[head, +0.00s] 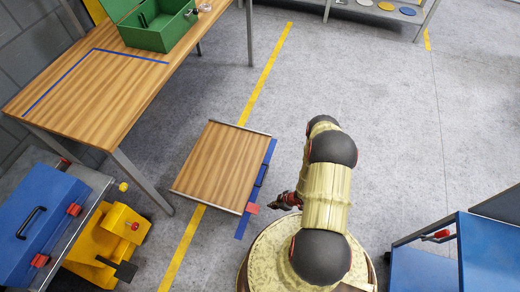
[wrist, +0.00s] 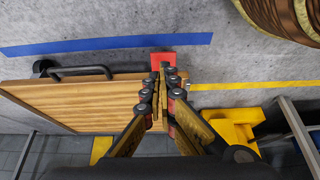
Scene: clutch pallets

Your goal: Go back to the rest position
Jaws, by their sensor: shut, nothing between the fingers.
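My gripper (head: 276,203) is shut and empty, pointing left from my arm in the head view. In the wrist view my gripper (wrist: 166,74) reaches forward with its fingertips close together. Beyond the tips is a red block or patch (wrist: 163,58), which also shows in the head view (head: 252,208) at the wooden platform's right corner. The wooden platform (head: 222,165) stands left of my gripper, with metal rails on two edges. In the wrist view the platform (wrist: 80,100) lies left of the fingers, with a dark handle at its edge. I see no contact with it.
A wooden table (head: 95,95) with an open green box (head: 155,35) stands at upper left. A blue toolbox (head: 38,212) and yellow equipment (head: 112,235) are at lower left. A blue cabinet (head: 490,250) is at lower right. Grey floor (head: 385,110) is clear above my arm.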

